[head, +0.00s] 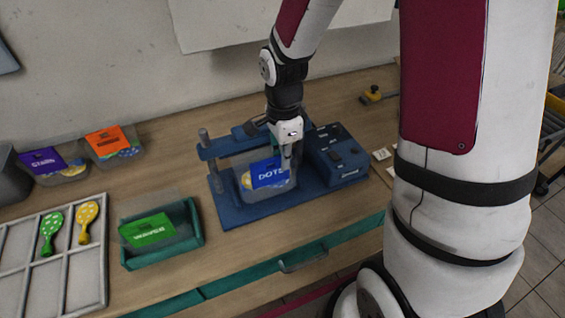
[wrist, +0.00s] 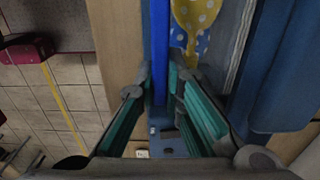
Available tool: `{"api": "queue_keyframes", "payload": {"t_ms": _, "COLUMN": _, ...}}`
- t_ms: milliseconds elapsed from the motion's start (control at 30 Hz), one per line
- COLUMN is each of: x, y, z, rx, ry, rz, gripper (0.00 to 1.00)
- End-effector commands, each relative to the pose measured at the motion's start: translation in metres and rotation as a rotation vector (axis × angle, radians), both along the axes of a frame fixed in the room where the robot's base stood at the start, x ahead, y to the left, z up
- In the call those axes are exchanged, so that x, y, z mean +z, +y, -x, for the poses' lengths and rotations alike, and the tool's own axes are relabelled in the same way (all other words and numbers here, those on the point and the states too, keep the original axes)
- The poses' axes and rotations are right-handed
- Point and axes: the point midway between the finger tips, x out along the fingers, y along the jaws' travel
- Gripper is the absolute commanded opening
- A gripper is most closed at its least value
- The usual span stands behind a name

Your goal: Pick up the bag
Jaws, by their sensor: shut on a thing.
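The bag (head: 268,174) is clear with a blue label reading DOTS and stands upright in the blue press-like machine (head: 313,192). My gripper (head: 290,163) reaches down at the bag's right side. In the wrist view, the blue label (wrist: 160,45) shows edge-on between the teal fingers of my gripper (wrist: 160,88). The fingertips' exact contact is partly hidden in the head view.
A green-labelled bag sits in a teal tray (head: 196,238) at front. A yellow tool (head: 373,94) lies at back right.

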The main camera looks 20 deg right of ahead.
Motion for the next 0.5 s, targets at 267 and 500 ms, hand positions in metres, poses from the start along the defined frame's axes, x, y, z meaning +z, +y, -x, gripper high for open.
{"api": "queue_keyframes", "payload": {"t_ms": 267, "x": 0.01, "y": -0.002, "z": 0.019, "rx": -0.001, "ry": -0.001, "rz": 0.0, "gripper": 0.0}}
{"api": "queue_keyframes", "payload": {"t_ms": 500, "x": 0.013, "y": -0.004, "z": 0.054, "rx": -0.001, "ry": -0.002, "rz": 0.0, "gripper": 0.0}}
